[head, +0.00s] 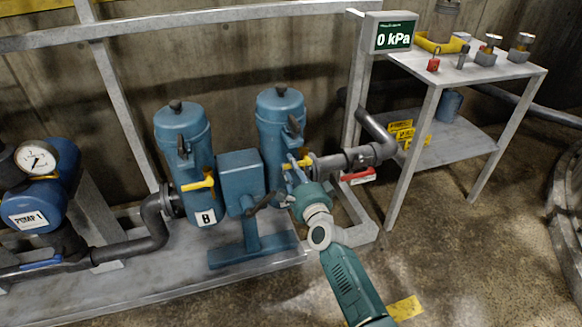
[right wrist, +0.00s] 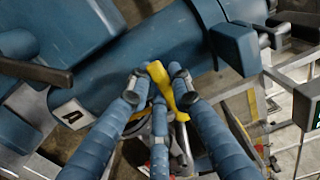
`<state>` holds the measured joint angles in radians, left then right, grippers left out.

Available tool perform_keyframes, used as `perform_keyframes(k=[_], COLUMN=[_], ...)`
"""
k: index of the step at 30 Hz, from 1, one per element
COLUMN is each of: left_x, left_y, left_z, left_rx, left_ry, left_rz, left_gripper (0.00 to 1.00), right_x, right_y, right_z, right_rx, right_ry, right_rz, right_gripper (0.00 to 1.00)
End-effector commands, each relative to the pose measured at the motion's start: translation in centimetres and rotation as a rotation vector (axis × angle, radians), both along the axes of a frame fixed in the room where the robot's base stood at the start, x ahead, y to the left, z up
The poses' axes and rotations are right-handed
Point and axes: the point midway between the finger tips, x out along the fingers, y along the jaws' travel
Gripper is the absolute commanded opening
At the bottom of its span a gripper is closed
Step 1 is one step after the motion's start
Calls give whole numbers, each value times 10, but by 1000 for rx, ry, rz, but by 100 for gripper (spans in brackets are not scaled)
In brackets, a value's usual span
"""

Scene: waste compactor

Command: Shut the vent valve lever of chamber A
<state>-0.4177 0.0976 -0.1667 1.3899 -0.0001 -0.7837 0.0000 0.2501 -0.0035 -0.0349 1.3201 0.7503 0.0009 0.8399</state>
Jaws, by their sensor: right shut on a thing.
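Chamber A (head: 280,107) is the right one of two blue upright canisters in the head view. Its "A" label (right wrist: 72,115) shows in the right wrist view. The yellow vent valve lever (right wrist: 160,76) sits low on this chamber, and part of it also shows in the head view. My right gripper (head: 296,166) reaches up to the lever from the front. In the right wrist view its fingers (right wrist: 158,89) are shut on the lever, one on each side. The fingers hide part of the lever and its valve. My left gripper is not in view.
Chamber B (head: 186,145) stands to the left with its own yellow lever (head: 199,184). A blue box (head: 240,172) on a post stands between the chambers. A red-handled valve (head: 357,175) and grey pipe (head: 345,160) lie close right. A metal shelf table (head: 440,138) stands farther right.

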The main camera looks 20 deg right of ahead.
Motion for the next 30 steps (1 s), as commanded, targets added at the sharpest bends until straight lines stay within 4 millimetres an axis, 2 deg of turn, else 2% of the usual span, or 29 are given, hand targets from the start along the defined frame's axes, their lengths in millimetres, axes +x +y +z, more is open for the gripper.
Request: perform_keyframes(k=[3,4,6,7,15,19,23,30], left_x=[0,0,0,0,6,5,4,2], left_y=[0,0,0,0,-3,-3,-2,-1], left_z=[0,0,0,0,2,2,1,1], left_rx=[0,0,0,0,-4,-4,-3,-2], left_ry=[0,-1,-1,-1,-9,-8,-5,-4], left_rz=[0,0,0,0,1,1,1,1], left_gripper=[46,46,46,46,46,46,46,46], right_x=[0,0,0,0,-1,-9,-31,-83], right_y=[0,0,0,0,0,1,-1,-3], right_z=[-1,-1,-1,-1,0,-1,-2,-2], right_rx=[5,5,5,4,2,3,5,3], right_ry=[2,2,2,2,0,1,3,4], right_rz=[0,0,0,0,0,1,-1,0], right_gripper=[0,24,38,41,41,41,41,41])
